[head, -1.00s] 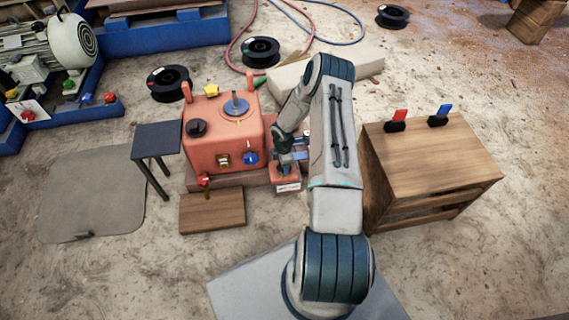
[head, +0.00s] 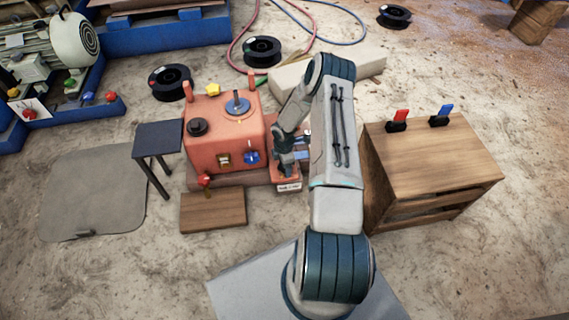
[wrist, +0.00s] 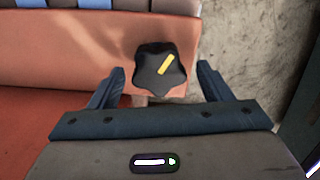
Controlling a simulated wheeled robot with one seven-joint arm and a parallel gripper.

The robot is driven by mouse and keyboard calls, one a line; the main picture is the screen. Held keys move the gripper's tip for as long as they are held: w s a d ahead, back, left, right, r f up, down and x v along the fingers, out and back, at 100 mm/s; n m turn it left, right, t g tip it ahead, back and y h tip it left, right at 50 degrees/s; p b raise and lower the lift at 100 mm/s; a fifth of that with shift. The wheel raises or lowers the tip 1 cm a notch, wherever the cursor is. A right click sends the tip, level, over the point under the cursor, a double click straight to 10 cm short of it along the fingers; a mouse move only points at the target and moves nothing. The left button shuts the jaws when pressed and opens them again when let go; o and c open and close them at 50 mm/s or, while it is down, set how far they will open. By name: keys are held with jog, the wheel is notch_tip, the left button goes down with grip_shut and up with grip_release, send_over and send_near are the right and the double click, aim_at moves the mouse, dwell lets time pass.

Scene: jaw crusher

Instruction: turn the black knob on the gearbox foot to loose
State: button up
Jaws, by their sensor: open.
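The black knob (wrist: 160,72) is star-shaped with a yellow pointer mark on its top. In the wrist view it sits on an orange surface near its right edge, and the mark slants toward the upper right. My gripper (wrist: 160,82) is open, with one finger on each side of the knob and gaps on both sides. I cannot tell whether the fingers are level with it. In the head view my gripper (head: 287,168) is over the small orange foot (head: 289,187) at the right of the orange gearbox (head: 210,142). The knob is hidden there by my arm.
A wooden cabinet (head: 435,155) stands to the right, a dark stool (head: 158,138) to the left. Concrete floor is open beyond the foot's edge.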

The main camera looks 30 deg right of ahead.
notch_tip(320, 180, up, 14)
jog(key=p, duration=0.5)
jog(key=shift+f, duration=0.1)
